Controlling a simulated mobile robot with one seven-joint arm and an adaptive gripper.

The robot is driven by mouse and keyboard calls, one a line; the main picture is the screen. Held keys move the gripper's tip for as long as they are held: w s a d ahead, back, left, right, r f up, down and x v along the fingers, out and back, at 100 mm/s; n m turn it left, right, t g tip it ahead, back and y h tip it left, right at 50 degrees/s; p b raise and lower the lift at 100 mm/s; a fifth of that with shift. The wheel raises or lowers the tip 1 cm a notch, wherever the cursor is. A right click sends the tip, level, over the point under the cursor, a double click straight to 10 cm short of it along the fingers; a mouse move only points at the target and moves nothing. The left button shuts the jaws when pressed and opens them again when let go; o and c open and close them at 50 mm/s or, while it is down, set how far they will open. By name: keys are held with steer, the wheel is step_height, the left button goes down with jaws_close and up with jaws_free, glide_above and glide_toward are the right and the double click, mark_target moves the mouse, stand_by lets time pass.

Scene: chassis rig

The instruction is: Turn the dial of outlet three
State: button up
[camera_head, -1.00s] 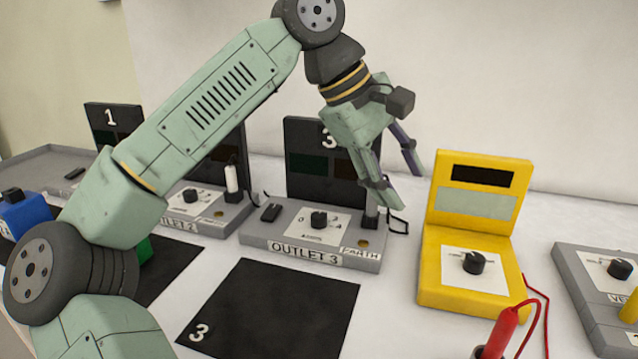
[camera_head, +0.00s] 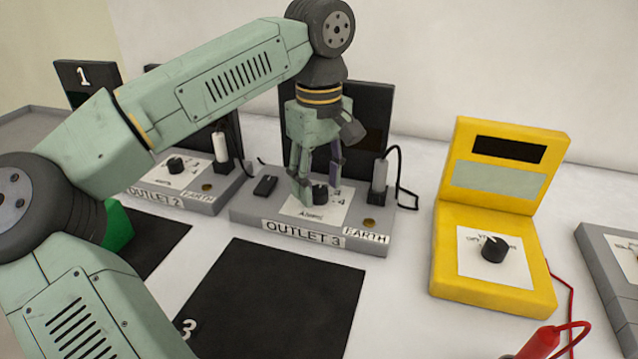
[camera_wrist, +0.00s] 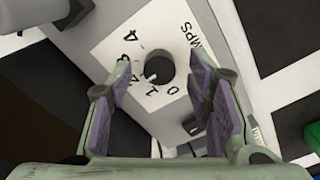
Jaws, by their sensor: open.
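The outlet three box (camera_head: 243,208) is grey and carries the label OUTLET 3 on its front. Its dial (camera_head: 320,194) is a round black knob on a white plate marked in amps. My gripper (camera_head: 321,190) is over the dial, pointing down, with one finger on each side of it. In the wrist view the dial (camera_wrist: 160,67) lies between the tips of my open gripper (camera_wrist: 159,74), with a gap on both sides. A light mark on the knob's lower left edge points near the 1. I cannot tell exactly how low the fingertips are.
A black switch (camera_head: 265,186) is left of the dial, and a white plug (camera_head: 379,176) with a black cable stands right of it. The outlet 2 box (camera_head: 205,203) is to the left. A yellow meter (camera_head: 490,273) stands to the right. The black mat 3 (camera_head: 275,300) is bare.

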steer(key=shift+f, duration=0.55)
jaws_close()
